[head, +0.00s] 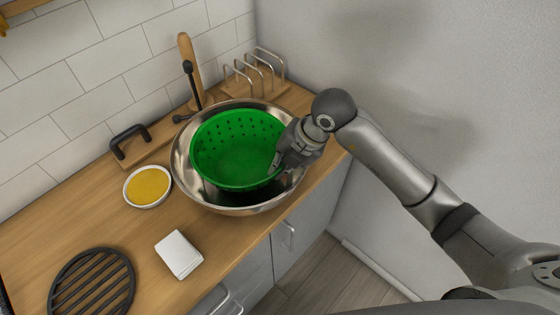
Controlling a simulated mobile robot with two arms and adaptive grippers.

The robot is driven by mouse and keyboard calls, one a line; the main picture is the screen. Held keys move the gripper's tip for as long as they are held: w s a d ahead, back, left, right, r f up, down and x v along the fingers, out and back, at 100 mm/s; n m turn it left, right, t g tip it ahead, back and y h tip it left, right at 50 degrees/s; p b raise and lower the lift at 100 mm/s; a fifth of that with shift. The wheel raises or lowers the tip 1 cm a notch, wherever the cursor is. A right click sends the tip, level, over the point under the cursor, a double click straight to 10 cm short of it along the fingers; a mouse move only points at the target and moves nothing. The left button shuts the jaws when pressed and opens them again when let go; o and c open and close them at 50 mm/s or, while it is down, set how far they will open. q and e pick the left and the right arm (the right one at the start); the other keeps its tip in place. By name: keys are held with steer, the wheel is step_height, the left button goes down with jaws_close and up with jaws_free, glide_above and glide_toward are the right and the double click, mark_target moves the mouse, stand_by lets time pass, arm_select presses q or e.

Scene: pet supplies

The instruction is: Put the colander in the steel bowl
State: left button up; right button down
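The green colander (238,160) is inside the steel bowl (186,183), with its rim slightly tilted. The bowl stands on the wooden counter near its front edge. My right gripper (277,165) is at the colander's right rim, with its fingers at the rim; it appears closed on the wall there. Part of the bowl's right side is hidden behind my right gripper. Whether the colander touches the bowl's bottom cannot be seen. My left gripper is not in view.
A dish of yellow food (148,186), a folded white cloth (179,254) and a dark round grate (92,285) lie to the left. A wire rack (258,75), a wooden handled item (190,63) and a black handle (130,142) are behind. A grey wall is right.

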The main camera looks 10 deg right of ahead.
steer(key=shift+f+b, duration=0.45)
steer(key=shift+f, duration=0.15)
steer(key=c, duration=1.6)
jaws_free()
steer(key=shift+c, duration=0.2)
